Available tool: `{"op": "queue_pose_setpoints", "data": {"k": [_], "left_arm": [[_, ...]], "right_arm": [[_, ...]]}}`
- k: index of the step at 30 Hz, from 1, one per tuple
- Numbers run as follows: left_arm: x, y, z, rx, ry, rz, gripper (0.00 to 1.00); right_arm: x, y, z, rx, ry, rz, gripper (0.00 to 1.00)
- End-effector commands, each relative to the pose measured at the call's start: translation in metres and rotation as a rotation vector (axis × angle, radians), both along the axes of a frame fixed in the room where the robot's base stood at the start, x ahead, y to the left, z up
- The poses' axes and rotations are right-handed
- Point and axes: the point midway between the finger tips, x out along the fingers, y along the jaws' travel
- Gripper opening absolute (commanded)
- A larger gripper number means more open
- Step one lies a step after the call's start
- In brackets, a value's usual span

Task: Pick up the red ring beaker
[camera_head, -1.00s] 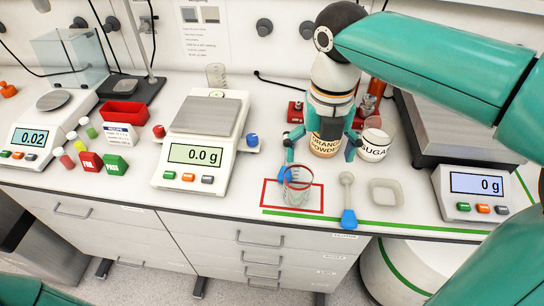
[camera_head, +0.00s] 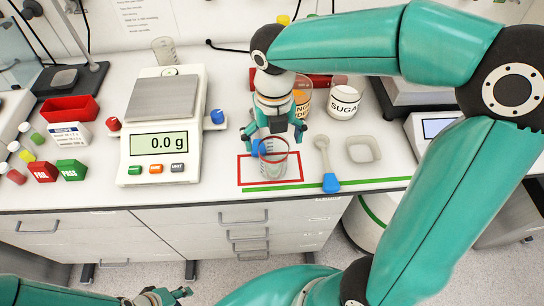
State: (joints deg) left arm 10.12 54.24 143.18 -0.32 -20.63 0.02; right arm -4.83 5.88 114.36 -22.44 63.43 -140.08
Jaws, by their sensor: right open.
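The red ring beaker (camera_head: 272,171) is a small clear glass with a red ring at its rim. It stands upright inside a red square outline on the white bench. My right gripper (camera_head: 273,134) is open, just behind and above the beaker, with its fingers spread to either side; I cannot tell whether it touches the rim. My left gripper (camera_head: 162,297) shows only in part at the bottom edge, low in front of the bench and far from the beaker; its jaws are unclear.
A blue-handled spoon (camera_head: 326,165) and a small dish (camera_head: 363,149) lie right of the beaker. A sugar jar (camera_head: 344,98) and an orange powder jar (camera_head: 302,98) stand behind. A balance (camera_head: 163,120) reading 0.0 g is at left. A green line (camera_head: 330,186) runs along the front.

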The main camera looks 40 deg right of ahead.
Motion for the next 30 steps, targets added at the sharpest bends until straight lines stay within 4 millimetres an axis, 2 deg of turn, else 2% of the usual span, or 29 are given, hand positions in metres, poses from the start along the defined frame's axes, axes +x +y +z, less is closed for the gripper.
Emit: {"op": "queue_pose_setpoints", "data": {"k": [5, 15, 23, 26, 30], "left_arm": [[0.000, 0.000, 0.001, 0.000, 0.000, 0.000, 0.40], [0.000, 0.000, 0.005, 0.000, 0.000, 0.000, 0.40], [0.000, 0.000, 0.005, 0.000, 0.000, 0.000, 0.40], [0.000, 0.000, 0.005, 0.000, 0.000, 0.000, 0.40], [0.000, 0.000, 0.005, 0.000, 0.000, 0.000, 0.40]], "right_arm": [[0.000, 0.000, -0.009, 0.000, 0.001, 0.001, 0.99], [0.000, 0.001, -0.052, 0.000, 0.001, 0.002, 0.99], [0.001, 0.001, -0.056, 0.001, -0.001, 0.002, 0.99], [0.001, 0.002, -0.056, 0.001, -0.001, 0.002, 0.85], [0.001, 0.002, -0.055, 0.001, -0.001, 0.002, 0.62]]}}
